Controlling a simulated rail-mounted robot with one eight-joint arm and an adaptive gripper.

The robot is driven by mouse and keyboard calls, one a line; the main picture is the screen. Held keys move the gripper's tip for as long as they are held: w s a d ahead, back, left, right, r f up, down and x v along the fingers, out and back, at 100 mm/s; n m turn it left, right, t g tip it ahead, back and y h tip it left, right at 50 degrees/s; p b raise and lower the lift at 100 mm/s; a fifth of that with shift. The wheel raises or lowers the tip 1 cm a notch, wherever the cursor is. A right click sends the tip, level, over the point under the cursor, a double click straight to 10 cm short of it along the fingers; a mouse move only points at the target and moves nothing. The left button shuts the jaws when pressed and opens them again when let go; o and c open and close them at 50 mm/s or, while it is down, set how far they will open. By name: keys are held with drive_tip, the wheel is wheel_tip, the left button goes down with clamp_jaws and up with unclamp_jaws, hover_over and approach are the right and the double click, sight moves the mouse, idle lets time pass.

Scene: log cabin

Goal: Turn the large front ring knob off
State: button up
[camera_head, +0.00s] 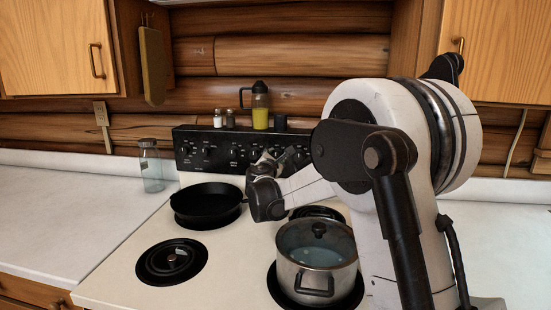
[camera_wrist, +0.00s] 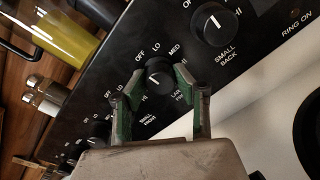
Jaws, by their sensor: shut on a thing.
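The black control panel (camera_head: 215,150) runs along the back of the stove in the head view. In the wrist view my gripper (camera_wrist: 158,85) has its two green-lined fingers on either side of a round black knob (camera_wrist: 158,70). The knob's label is partly hidden, but the visible letters seem to read "LAR... FR...". OFF, LO, MED and HI are printed around it. A short white mark shows on its face; its exact setting is hard to read. In the head view my gripper (camera_head: 275,160) is at the panel and hides the knob.
A "SMALL BACK" knob (camera_wrist: 214,22) is close by, with another knob (camera_wrist: 98,130) on the other side. A lidded pot (camera_head: 318,262) and a black skillet (camera_head: 207,204) sit on the stove. A yellow-filled bottle (camera_head: 260,108) stands behind the panel.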

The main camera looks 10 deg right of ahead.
drive_tip(key=o, duration=1.1)
drive_tip(key=shift+s, duration=0.1)
drive_tip(key=v, duration=1.1)
drive_tip(key=shift+s+a+r, duration=0.1)
drive_tip(key=shift+s+a, duration=0.15)
drive_tip(key=shift+s, duration=0.1)
